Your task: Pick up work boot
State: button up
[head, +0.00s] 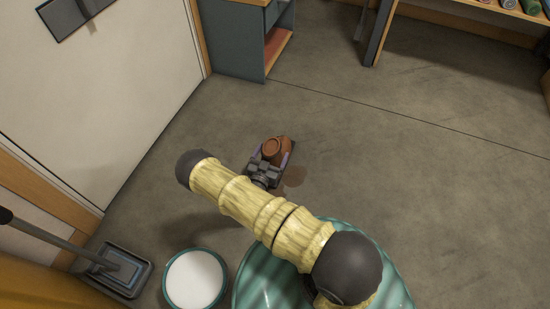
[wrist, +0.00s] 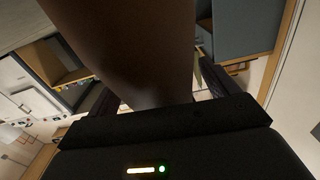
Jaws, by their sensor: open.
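The work boot (head: 276,146) is brown and stands on the concrete floor near the middle of the head view, partly hidden by my arm. My gripper (head: 270,157) is at the boot, its two fingers open on either side of it. In the wrist view the boot's brown surface (wrist: 130,45) fills the middle, very close. The fingers of my gripper (wrist: 160,95) show left and right of it. Whether either finger touches the boot cannot be told.
A teal-rimmed bucket (head: 195,280) and a dustpan-like tray (head: 119,270) are at lower left. A teal cabinet (head: 237,45) stands behind, and a shelf with cans (head: 480,12) is at upper right. Open floor lies to the right.

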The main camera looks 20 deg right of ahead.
aim_at(271, 146)
grip_shut()
jog(key=shift+r, duration=0.15)
notch_tip(271, 146, up, 10)
jog(key=p, duration=0.6)
dwell(0.8)
